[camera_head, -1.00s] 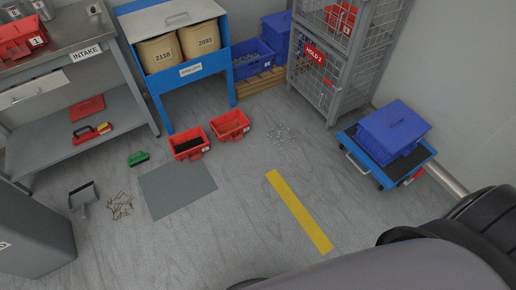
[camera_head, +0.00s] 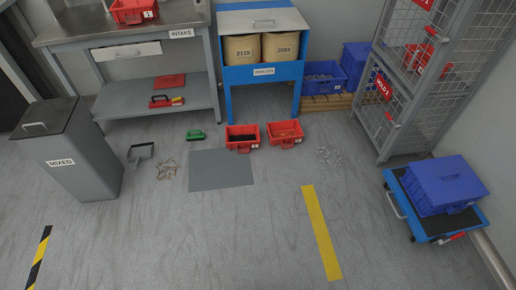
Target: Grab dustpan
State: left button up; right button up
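A dark grey dustpan (camera_head: 141,152) with a short handle lies on the floor in the head view. It is just right of the grey bin marked MIXED and left of a small scatter of brass-coloured pieces (camera_head: 166,170). A green-handled brush (camera_head: 196,134) lies on the floor farther right. Neither of my grippers shows in the head view now.
The MIXED bin (camera_head: 72,150) stands close beside the dustpan. Behind is the intake bench (camera_head: 125,60). Two red bins (camera_head: 242,139) and a grey mat (camera_head: 222,172) lie to the right. A blue cart (camera_head: 400,198) stands far right. The front floor is open.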

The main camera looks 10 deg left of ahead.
aim_at(138, 153)
jog(key=u, duration=1.35)
jog(key=i, duration=0.1)
